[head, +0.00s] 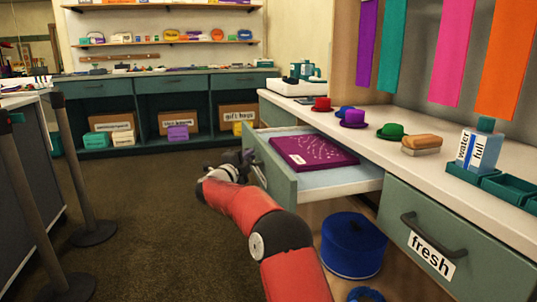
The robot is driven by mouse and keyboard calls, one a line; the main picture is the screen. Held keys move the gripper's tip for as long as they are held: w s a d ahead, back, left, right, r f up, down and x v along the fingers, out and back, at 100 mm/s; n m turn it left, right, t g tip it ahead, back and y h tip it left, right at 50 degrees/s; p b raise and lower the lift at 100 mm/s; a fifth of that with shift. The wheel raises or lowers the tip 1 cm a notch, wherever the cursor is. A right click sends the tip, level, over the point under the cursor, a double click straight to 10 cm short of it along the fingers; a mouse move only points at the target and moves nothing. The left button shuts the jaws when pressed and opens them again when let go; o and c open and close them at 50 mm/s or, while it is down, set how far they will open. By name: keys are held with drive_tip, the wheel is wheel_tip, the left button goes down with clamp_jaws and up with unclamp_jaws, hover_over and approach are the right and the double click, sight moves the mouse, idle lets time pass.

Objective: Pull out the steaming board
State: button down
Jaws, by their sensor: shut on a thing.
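A green-fronted drawer (269,170) stands pulled out from under the white counter on the right. It has a pale blue inside, and a flat purple board or box (314,152) with a white label and light markings lies in it. I cannot read the label, nor tell which of these is the steaming board. My gripper (243,159) is at the outer side of the drawer front, shut on what appears to be its handle. The handle and fingertips are mostly hidden by my gripper and the drawer front.
A closed drawer labelled "fresh" (432,254) is at the near right. A round blue box (352,245) sits below the open drawer. Small hats, a brush (422,144) and a water jug (480,147) stand on the counter. Barrier posts (84,165) are left; the carpet between is clear.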

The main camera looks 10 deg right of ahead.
drive_tip(key=shift+a+f, duration=0.1)
drive_tip(key=shift+a, duration=2.2)
drive_tip(key=c, duration=1.5)
unclamp_jaws()
drive_tip(key=shift+p, duration=0.3)
drive_tip(key=shift+s, duration=0.1)
drive_tip(key=shift+b+v, duration=0.4)
drive_tip(key=shift+v, duration=3.45)
